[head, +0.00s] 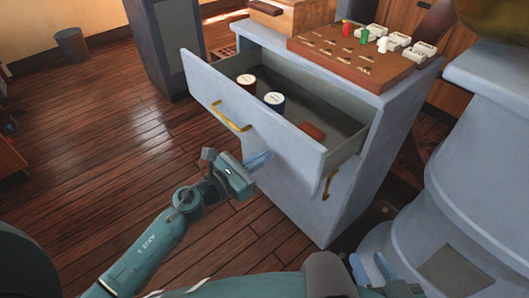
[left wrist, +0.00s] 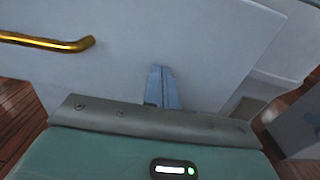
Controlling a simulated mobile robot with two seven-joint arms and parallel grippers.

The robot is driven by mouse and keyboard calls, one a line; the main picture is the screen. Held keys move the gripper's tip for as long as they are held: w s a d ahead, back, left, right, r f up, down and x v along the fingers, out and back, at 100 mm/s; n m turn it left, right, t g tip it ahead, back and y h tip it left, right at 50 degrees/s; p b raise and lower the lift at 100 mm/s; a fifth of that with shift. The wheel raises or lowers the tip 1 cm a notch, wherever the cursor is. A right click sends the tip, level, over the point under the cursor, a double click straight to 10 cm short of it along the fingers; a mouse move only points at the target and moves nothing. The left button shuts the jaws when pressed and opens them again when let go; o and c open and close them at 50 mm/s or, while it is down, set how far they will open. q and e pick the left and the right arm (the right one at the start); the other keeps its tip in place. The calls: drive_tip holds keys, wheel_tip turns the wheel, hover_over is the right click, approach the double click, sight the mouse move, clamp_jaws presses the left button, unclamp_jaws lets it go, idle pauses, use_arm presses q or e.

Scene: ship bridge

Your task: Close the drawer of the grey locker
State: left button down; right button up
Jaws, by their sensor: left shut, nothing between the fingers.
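The grey locker (head: 392,140) stands right of the middle in the head view. Its top drawer (head: 290,146) is pulled well out, with a brass handle (head: 230,116) on its front. My left gripper (head: 266,156) is shut and empty, its fingertips at the drawer front, right of the handle and near the lower edge. In the left wrist view the shut fingers (left wrist: 162,75) point at the grey front, with the handle (left wrist: 50,42) to their left. I cannot tell whether they touch it. My right gripper (head: 371,268) is low at the right, fingers apart and empty.
The drawer holds a red-sided jar (head: 246,84), a blue-sided jar (head: 274,101) and a reddish-brown item (head: 312,130). A brown board with coloured pegs (head: 355,58) lies on the locker. A grey pedestal (head: 480,140) stands at right. The wooden floor (head: 120,130) at left is clear.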

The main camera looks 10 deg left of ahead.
use_arm(q)
drive_tip(key=shift+w+d, duration=0.35)
drive_tip(key=shift+w, duration=0.1)
use_arm(e)
drive_tip(key=shift+f, duration=0.15)
